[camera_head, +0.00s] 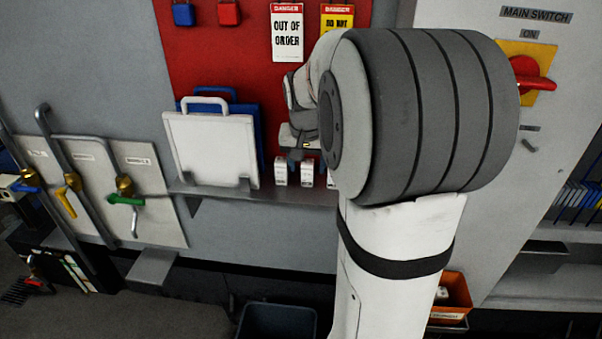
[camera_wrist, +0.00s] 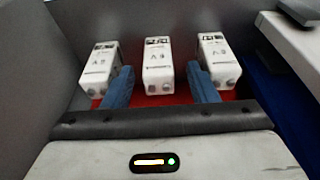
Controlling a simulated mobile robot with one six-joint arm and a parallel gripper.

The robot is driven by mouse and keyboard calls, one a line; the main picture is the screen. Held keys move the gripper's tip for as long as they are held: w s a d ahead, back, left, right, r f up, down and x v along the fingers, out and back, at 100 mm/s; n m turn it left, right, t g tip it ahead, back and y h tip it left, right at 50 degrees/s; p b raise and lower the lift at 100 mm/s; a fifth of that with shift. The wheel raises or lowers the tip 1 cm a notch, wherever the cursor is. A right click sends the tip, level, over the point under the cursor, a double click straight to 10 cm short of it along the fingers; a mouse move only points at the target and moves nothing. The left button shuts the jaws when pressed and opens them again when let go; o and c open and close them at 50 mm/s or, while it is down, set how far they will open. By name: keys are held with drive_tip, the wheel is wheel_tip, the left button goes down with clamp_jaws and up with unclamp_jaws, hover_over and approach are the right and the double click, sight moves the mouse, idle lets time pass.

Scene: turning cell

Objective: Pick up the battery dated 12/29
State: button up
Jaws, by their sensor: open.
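Three white batteries stand in a row in the wrist view: a left battery (camera_wrist: 100,68), a middle battery (camera_wrist: 158,66) and a right battery (camera_wrist: 216,62). Each has a marking like "6V" that appears upside down; no date is legible. My gripper (camera_wrist: 159,70) is open, with one blue finger between the left and middle batteries and the other between the middle and right ones. Whether the fingers touch any battery is unclear. In the head view, the batteries (camera_head: 281,172) stand on a grey shelf (camera_head: 255,197), and my arm covers part of this area.
A white board with a handle (camera_head: 210,150) stands on the shelf to the left, a blue one behind it. Tags (camera_head: 287,35) hang on the red panel above. An orange bin (camera_head: 452,294) and a dark bin (camera_head: 277,322) are below. Valve levers (camera_head: 125,199) are far left.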

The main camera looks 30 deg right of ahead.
drive_tip(key=c, duration=1.1)
